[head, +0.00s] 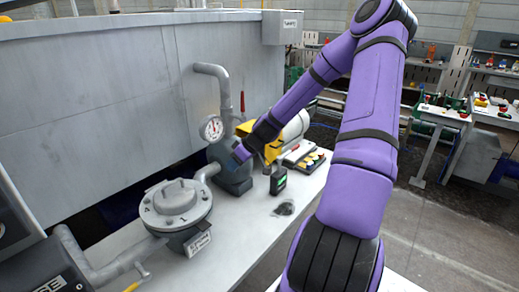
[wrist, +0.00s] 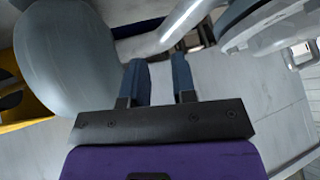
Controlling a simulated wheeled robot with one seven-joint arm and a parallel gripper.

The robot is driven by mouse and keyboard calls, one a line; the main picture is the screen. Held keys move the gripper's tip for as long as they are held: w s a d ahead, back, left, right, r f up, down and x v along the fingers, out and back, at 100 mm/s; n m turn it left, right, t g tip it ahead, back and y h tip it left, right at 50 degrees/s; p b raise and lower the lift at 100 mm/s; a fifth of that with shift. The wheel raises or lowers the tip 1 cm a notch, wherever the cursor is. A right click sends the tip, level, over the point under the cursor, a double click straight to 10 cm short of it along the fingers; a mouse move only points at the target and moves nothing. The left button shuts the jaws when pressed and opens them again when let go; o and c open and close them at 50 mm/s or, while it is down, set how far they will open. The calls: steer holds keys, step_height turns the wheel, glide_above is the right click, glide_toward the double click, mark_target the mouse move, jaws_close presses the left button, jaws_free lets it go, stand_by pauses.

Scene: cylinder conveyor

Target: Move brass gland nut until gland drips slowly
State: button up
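My gripper (wrist: 158,64) shows in the wrist view with two blue-grey fingers apart and bare pale bench between them. In the head view my gripper (head: 240,154) is beside the grey pump body (head: 235,180), at its upper right; the fingertips are small there. In the wrist view a large rounded grey casing (wrist: 66,60) lies left of the fingers, and a grey pipe (wrist: 188,22) runs beyond them. I cannot make out the brass gland nut or any drip in either view; contact between fingers and pump cannot be told.
A flanged round housing (head: 177,204) stands front left on the pale bench (head: 242,232). A pressure gauge (head: 211,128) and bent pipe (head: 214,72) rise behind the pump. A small black-green device (head: 278,181) and a dark stain (head: 285,208) are right of it. A tall grey tank (head: 90,110) stands behind.

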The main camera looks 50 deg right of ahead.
steer(key=d+m+t+h, duration=0.1)
steer(key=d+t, duration=0.1)
steer(key=d, duration=0.5)
steer(key=s+d+m+t+h, duration=0.1)
steer(key=d+m+t, duration=0.1)
steer(key=d, duration=0.5)
steer(key=s+d+f+m+t+h, duration=0.1)
steer(key=d+t, duration=0.2)
steer(key=d, duration=0.4)
steer(key=shift+s+m+t+h, duration=0.2)
steer(key=shift+m+t+h, duration=0.1)
steer(key=shift+m, duration=0.1)
steer(key=x, duration=1)
steer(key=shift+w+f, duration=0.25)
steer(key=shift+w, duration=0.05)
steer(key=shift+d, duration=0.1)
jaws_close()
